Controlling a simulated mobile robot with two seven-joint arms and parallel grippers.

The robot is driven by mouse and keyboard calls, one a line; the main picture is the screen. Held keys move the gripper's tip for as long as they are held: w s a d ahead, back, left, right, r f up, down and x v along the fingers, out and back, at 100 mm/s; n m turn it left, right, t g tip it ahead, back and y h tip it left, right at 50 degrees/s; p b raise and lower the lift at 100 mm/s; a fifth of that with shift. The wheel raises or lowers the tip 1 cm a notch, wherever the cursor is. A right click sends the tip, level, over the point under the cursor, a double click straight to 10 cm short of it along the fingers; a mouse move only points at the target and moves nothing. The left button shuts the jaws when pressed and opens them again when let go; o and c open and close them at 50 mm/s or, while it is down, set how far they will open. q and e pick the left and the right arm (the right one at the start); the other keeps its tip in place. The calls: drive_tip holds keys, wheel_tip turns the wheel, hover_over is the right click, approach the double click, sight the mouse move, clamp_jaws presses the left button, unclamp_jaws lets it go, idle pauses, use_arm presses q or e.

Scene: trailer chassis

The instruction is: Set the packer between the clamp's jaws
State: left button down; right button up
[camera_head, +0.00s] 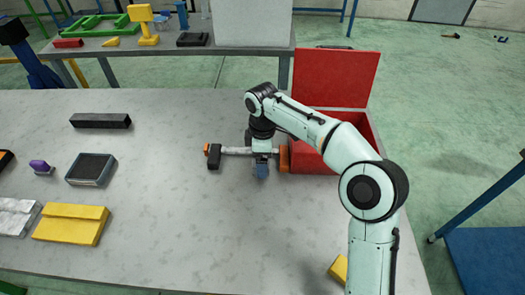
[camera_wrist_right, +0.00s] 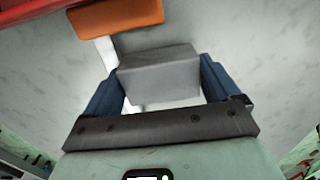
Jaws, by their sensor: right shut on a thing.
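The clamp (camera_head: 238,150) lies on the grey table, with a pale bar, a black jaw (camera_head: 214,157) at its left and an orange part (camera_head: 284,158) at its right. That orange part (camera_wrist_right: 115,17) also shows at the top of the wrist view. My right gripper (camera_head: 262,171) is low over the bar, between the black jaw and the orange part. Its blue fingers are shut on a grey block (camera_wrist_right: 158,72), apparently the packer. The block covers part of the pale bar; whether it touches the bar or orange part is unclear. My left gripper is out of view.
An open red box (camera_head: 372,122) stands right of the clamp. A black bar (camera_head: 100,120), a dark tray (camera_head: 91,169), a purple item (camera_head: 41,167) and yellow blocks (camera_head: 72,224) lie at left. The table's middle front is clear. Another bench stands behind.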

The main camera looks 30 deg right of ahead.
idle(0.4)
drive_tip(key=shift+s+f, duration=0.2)
drive_tip(key=shift+f, duration=0.45)
drive_tip(key=o, duration=1.8)
drive_tip(key=shift+s+f, duration=0.1)
drive_tip(key=shift+f, duration=0.05)
wheel_tip(320, 180, up, 14)
drive_tip(key=p, duration=0.4)
drive_tip(key=shift+w+f, duration=0.15)
drive_tip(key=shift+w, duration=0.15)
